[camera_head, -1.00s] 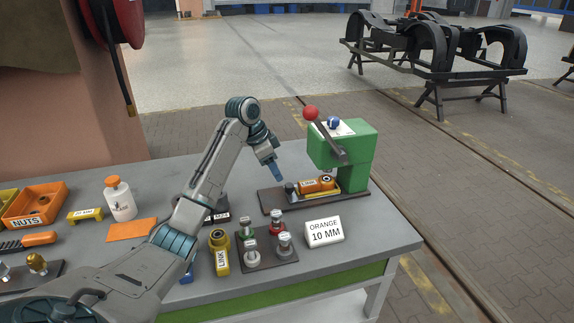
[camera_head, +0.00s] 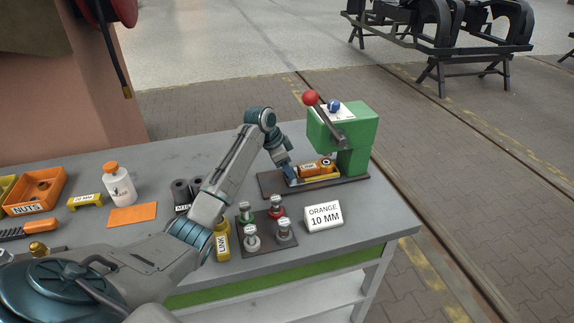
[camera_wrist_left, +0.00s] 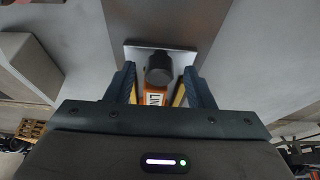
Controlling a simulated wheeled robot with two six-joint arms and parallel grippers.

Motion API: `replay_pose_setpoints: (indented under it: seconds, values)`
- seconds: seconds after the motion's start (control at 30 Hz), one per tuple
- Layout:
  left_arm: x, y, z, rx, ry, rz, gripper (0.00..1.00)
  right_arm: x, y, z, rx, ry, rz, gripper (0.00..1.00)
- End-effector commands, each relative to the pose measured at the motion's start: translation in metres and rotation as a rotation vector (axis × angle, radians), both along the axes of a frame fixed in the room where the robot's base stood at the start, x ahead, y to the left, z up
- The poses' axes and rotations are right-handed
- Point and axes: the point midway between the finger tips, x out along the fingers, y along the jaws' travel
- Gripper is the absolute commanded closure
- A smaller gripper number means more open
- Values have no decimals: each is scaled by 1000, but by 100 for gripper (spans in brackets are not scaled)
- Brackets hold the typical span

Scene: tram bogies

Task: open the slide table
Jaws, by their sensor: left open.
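A green press (camera_head: 355,150) with a red ball lever (camera_head: 310,98) stands on a dark base plate (camera_head: 345,187) at the back of the bench. Its slide table, with yellow edges (camera_head: 322,179), carries an orange link (camera_head: 309,168) under the press head. My left gripper (camera_head: 290,178) is at the left end of the slide table, pointing down. In the left wrist view its open fingers (camera_wrist_left: 160,88) stand on either side of a dark round knob (camera_wrist_left: 159,68) in front of a light plate (camera_wrist_left: 160,55). Contact with the knob cannot be told. My right gripper is out of view.
A rack with several pins (camera_head: 284,232), an "ORANGE 10 MM" sign (camera_head: 323,215) and a yellow link (camera_head: 222,240) stand in front of the press. A nuts bin (camera_head: 35,192) and a white bottle (camera_head: 119,185) are at the left.

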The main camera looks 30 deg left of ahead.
Motion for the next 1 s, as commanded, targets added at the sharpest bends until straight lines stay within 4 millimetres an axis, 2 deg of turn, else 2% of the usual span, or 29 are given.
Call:
replay_pose_setpoints:
  seconds: [0.33,0.57,0.77,0.87,1.0]
  values:
    - [1,-1,-4,0,0,-1,54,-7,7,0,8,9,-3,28]
    - [1,-1,-4,0,0,-1,99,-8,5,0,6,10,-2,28]
    - [-1,2,-3,1,1,0,100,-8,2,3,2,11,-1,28]
    - [-12,11,-1,3,3,1,100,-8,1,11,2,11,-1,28]
    - [-38,34,0,6,5,2,100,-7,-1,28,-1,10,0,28]
